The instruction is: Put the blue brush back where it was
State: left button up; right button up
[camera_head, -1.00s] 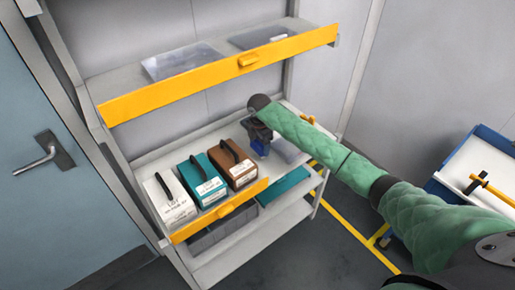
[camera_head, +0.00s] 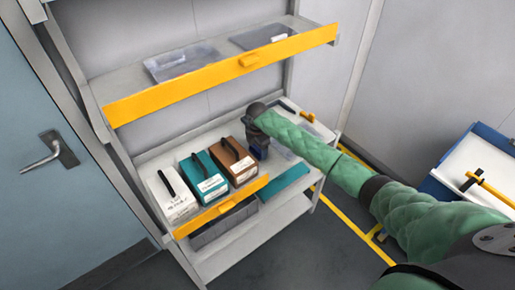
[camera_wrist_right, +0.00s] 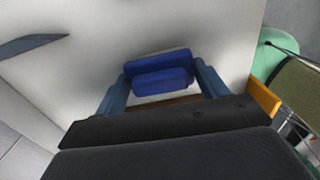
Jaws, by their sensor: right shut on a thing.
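My right gripper (camera_head: 258,153) is over the right part of the middle shelf (camera_head: 225,133), beside the brown box. In the right wrist view, the two fingers of my right gripper (camera_wrist_right: 161,86) are on either side of the blue brush (camera_wrist_right: 160,78) and shut on it. A pale surface lies behind the brush; I cannot tell whether the brush touches it. In the head view the brush is mostly hidden by the gripper and wrist. My left gripper is not in view.
A white box (camera_head: 171,196), a teal box (camera_head: 204,178) and a brown box (camera_head: 237,162) stand left of the gripper. The upper shelf's yellow front edge (camera_head: 200,83) is above. A blue-edged table (camera_head: 440,190) stands at right.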

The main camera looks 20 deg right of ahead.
aim_at(257, 147)
jog(key=o, duration=0.9)
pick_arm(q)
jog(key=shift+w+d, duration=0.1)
pick_arm(e)
jog(key=shift+o, duration=0.2)
jog(key=shift+r, duration=0.25)
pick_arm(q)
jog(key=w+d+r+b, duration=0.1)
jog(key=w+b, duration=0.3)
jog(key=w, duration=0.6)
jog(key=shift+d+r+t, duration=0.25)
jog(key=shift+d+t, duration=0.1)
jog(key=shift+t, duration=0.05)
pick_arm(e)
notch_tip(257, 147, up, 12)
jog(key=shift+f, duration=0.15)
